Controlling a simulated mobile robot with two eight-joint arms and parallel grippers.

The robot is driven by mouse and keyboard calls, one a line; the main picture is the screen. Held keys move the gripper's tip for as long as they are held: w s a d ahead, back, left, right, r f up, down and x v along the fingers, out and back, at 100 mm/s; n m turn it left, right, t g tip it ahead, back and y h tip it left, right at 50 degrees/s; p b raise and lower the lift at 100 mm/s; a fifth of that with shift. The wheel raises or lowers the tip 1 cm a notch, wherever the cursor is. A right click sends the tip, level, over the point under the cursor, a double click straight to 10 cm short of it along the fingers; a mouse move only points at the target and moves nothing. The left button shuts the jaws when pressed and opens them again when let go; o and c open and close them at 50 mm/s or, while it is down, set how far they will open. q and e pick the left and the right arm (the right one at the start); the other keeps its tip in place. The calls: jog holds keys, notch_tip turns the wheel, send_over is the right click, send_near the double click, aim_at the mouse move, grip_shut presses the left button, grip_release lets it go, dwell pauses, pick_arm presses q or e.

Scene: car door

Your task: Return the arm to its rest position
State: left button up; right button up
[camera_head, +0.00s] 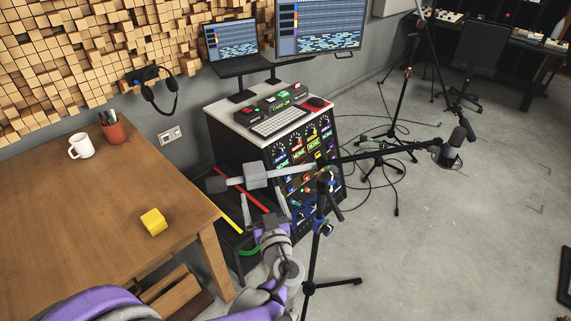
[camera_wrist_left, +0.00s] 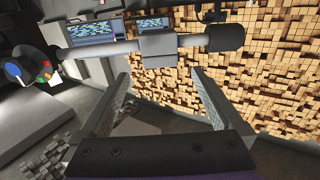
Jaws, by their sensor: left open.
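My left gripper (camera_head: 265,198) is open and empty at the middle of the head view, its purple-and-grey arm rising from the bottom. Its two fingers point up towards the grey boom of a microphone stand. In the left wrist view the open fingers (camera_wrist_left: 160,78) stand apart, and the boom's box-shaped clamp (camera_wrist_left: 172,44) lies just beyond the fingertips. The boom's cylindrical counterweight (camera_wrist_left: 225,38) is to the right there. I cannot tell whether the fingers touch the boom. My right gripper is not in view.
A black microphone (camera_head: 451,150) hangs at the boom's far end; its tripod (camera_head: 309,285) stands close to my left arm. A control console (camera_head: 305,150) is just behind. A wooden table (camera_head: 100,210) at left holds a yellow block (camera_head: 153,222), mug and pen cup.

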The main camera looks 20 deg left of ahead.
pick_arm(q)
jog(key=s+a+f+m+g+h+p, duration=0.25)
jog(key=s+g, duration=0.35)
jog(key=s, duration=0.4)
jog(key=s+d+f+m+g+h+p, duration=0.2)
jog(key=s+d+m+h, duration=0.3)
jog(key=s+d+h, duration=0.3)
jog(key=s+d, duration=0.2)
jog(key=d, duration=0.1)
jog(key=shift+s+g, duration=0.2)
jog(key=shift+g, duration=0.2)
